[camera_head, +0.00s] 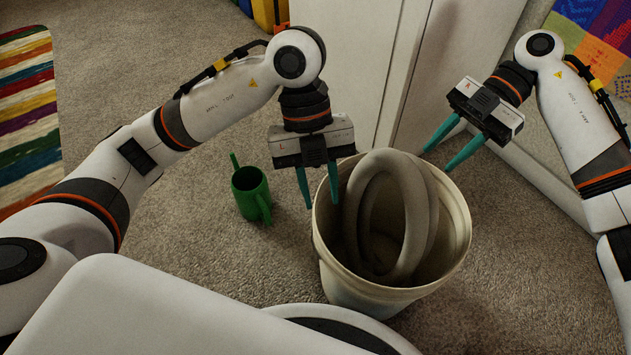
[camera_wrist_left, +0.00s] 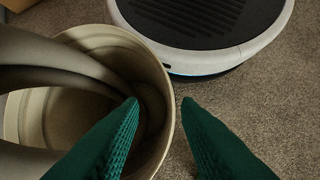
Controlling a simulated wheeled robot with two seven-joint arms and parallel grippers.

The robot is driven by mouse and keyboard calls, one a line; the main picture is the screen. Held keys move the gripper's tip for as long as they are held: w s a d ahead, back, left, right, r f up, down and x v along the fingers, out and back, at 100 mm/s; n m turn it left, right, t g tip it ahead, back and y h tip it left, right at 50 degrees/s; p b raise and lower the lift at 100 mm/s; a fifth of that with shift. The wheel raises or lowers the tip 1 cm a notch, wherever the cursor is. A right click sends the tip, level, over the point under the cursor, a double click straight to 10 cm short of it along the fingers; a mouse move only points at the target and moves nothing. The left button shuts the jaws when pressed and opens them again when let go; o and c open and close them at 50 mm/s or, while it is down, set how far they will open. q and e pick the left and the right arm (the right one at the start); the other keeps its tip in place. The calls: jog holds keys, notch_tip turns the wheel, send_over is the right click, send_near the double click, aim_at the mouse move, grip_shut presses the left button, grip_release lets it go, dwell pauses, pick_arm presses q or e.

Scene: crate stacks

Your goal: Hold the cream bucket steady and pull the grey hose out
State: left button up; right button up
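The cream bucket (camera_head: 362,294) stands upright on the carpet in front of me. The grey hose (camera_head: 421,205) lies coiled inside it, its loops standing above the rim. My left gripper (camera_head: 321,205) is open at the bucket's left rim. In the left wrist view the bucket (camera_wrist_left: 158,85) shows its rim between the two teal fingertips (camera_wrist_left: 160,99), one on the inner side and one on the outer, with gaps. The hose (camera_wrist_left: 60,58) fills the left there. My right gripper (camera_head: 437,161) is open and empty, near the bucket's back right rim, apart from the hose.
White cabinet panels (camera_head: 350,60) rise behind the bucket. A striped rug (camera_head: 28,115) lies far left. Bare carpet is right of the bucket.

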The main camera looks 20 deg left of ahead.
pick_arm(q)
send_near(326, 262)
jog(key=shift+n, duration=0.3)
jog(key=x, duration=0.6)
jog(key=shift+w, duration=0.15)
jog(key=shift+c, duration=0.2)
grip_shut()
jog(key=shift+y, duration=0.3)
dwell(1.3)
